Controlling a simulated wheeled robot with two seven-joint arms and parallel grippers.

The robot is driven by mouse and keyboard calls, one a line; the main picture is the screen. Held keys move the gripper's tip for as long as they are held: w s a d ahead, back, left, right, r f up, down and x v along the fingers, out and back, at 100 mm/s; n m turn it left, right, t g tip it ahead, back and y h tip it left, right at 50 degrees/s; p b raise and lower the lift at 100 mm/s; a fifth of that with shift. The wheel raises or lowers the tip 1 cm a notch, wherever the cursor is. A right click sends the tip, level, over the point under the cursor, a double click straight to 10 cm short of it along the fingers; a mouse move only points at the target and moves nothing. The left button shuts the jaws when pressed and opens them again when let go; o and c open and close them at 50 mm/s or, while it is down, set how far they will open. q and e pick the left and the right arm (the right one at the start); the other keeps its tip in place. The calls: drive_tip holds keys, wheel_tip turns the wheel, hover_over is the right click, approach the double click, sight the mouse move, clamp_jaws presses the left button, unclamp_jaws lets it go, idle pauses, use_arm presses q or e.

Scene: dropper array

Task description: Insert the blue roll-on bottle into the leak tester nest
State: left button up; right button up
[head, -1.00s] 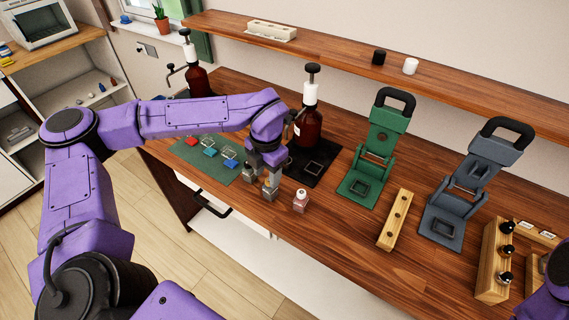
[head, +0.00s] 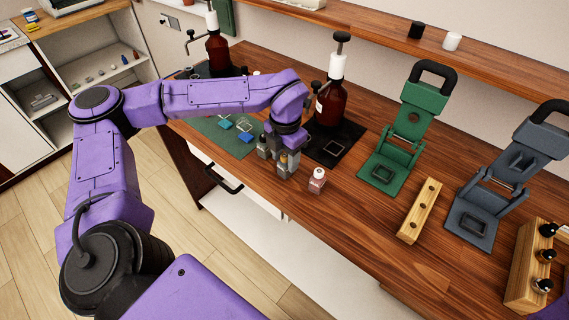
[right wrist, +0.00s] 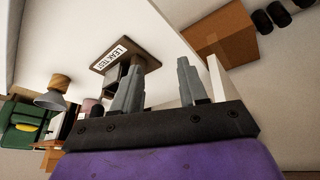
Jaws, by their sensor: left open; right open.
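My left gripper (head: 276,162) is open, low over the bench's front edge. A small gold-capped item (head: 284,157) shows at its fingers; whether it is between them is unclear. A pink bottle (head: 317,180) stands just to its right. A "LEAK TEST" sign (right wrist: 115,55) shows beyond my right gripper (right wrist: 158,88), which is open and empty. The tester's nest is not clear there.
A green press (head: 405,125) and a grey press (head: 500,175) stand on the bench. A wooden holed block (head: 420,210) and a rack (head: 523,270) with dark-capped bottles lie nearer. A tall amber pump bottle (head: 330,102) stands behind my left gripper. Blue pieces lie on a green mat (head: 213,133).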

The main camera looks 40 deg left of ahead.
use_arm(q)
drive_tip(key=c, duration=0.8)
drive_tip(key=shift+o, duration=0.2)
wheel_tip(320, 180, up, 6)
drive_tip(key=p, duration=0.5)
drive_tip(key=shift+r+p, duration=0.1)
drive_tip(key=shift+p, duration=0.2)
use_arm(e)
wheel_tip(320, 180, up, 6)
drive_tip(key=shift+f, duration=0.25)
